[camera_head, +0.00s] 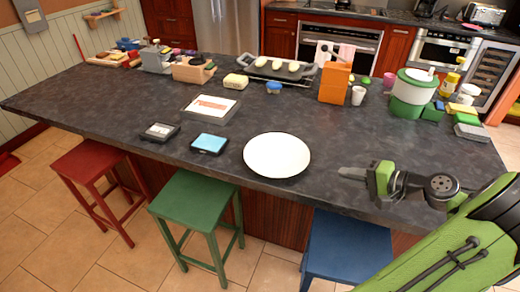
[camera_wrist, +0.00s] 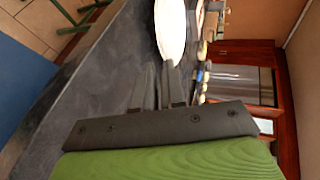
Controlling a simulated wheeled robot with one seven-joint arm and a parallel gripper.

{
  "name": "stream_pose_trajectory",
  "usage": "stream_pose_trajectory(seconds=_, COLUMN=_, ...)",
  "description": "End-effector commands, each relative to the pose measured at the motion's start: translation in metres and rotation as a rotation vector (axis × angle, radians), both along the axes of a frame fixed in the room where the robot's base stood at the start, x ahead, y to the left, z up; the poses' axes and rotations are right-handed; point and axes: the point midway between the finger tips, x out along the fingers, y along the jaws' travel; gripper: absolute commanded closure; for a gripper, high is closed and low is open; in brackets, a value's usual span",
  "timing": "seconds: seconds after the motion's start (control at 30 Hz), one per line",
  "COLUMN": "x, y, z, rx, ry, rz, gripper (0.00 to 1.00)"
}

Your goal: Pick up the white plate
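The white plate (camera_head: 277,155) lies flat on the dark countertop, near its front edge. It also shows at the top of the wrist view (camera_wrist: 171,28), just beyond my fingertips. My gripper (camera_head: 342,172) is to the right of the plate, low over the counter and pointing left toward it. In the wrist view, the two fingers of my gripper (camera_wrist: 160,68) stand a narrow gap apart with nothing between them. There is a gap between the fingertips and the plate's near rim in the head view.
A blue tile-like item (camera_head: 209,143) and a small dark tray (camera_head: 160,132) lie left of the plate. An orange block (camera_head: 335,82), a white cup (camera_head: 358,95) and a green-and-white pot (camera_head: 411,94) stand behind. Stools (camera_head: 197,205) line the front. Counter around the plate is clear.

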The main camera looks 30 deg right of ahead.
Motion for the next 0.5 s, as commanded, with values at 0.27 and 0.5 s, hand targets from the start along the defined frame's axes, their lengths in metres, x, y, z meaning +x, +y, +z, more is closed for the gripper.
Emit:
stream_pose_trajectory(seconds=0.27, x=0.061, y=0.023, z=-0.031, rx=-0.001, ry=0.003, rz=0.01, gripper=0.89)
stream_pose_trajectory(seconds=0.5, x=0.091, y=0.032, z=-0.044, rx=-0.002, ry=0.005, rz=0.008, gripper=0.89)
